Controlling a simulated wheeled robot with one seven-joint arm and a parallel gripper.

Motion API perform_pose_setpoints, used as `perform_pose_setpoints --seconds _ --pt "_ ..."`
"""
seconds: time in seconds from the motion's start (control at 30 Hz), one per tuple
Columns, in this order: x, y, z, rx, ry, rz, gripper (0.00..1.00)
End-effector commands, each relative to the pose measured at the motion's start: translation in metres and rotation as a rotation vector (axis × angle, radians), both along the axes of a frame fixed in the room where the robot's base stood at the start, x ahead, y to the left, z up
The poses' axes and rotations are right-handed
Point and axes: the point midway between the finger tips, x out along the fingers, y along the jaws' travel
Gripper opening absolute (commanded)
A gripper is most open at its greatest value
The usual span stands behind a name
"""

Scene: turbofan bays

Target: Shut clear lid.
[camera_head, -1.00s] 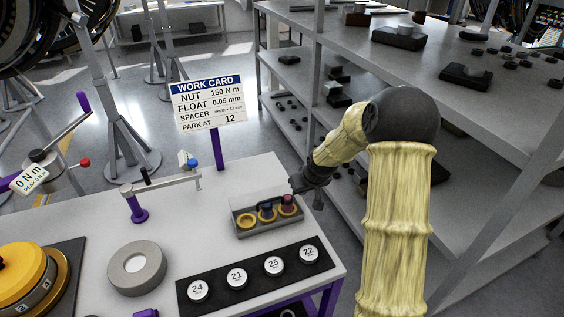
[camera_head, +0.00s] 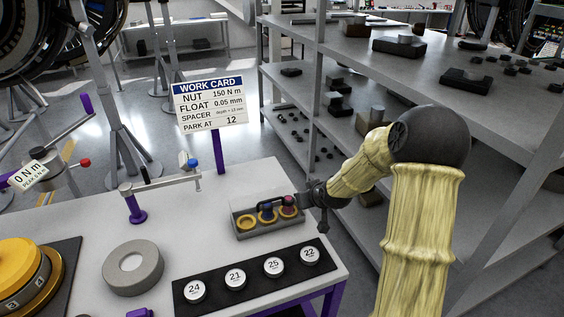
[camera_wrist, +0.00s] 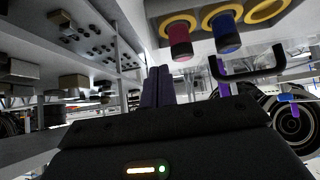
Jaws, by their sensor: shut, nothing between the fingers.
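A small grey box (camera_head: 243,232) stands on the bench. It holds gold rings, with a blue plug (camera_head: 268,208) and a red plug (camera_head: 288,202) in two of them. Its clear lid is faint, so I cannot tell its angle. The lid's black handle (camera_head: 262,203) shows above the rings and also in the wrist view (camera_wrist: 250,74). My gripper (camera_head: 304,199) is at the box's right end, close to the red plug. In the wrist view its fingers (camera_wrist: 157,84) are together and empty, apart from the handle; the rings and plugs are at the top.
A black strip with numbered discs (camera_head: 235,278) lies in front of the box. A grey ring (camera_head: 133,268) and a lever on a purple post (camera_head: 137,210) are to the left. The work card (camera_head: 210,105) stands behind. Grey shelving (camera_head: 350,75) is right of the bench.

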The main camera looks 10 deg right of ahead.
Motion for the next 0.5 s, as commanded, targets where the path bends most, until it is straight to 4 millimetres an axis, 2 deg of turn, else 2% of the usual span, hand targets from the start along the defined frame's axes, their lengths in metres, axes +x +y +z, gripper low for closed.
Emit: perform_pose_setpoints --seconds 0.03,0.5 --pt "-0.0173 -0.0034 -0.0286 0.005 0.071 -0.004 0.00" --pt "-0.0189 -0.0055 -0.0338 0.005 0.071 -0.009 0.00"
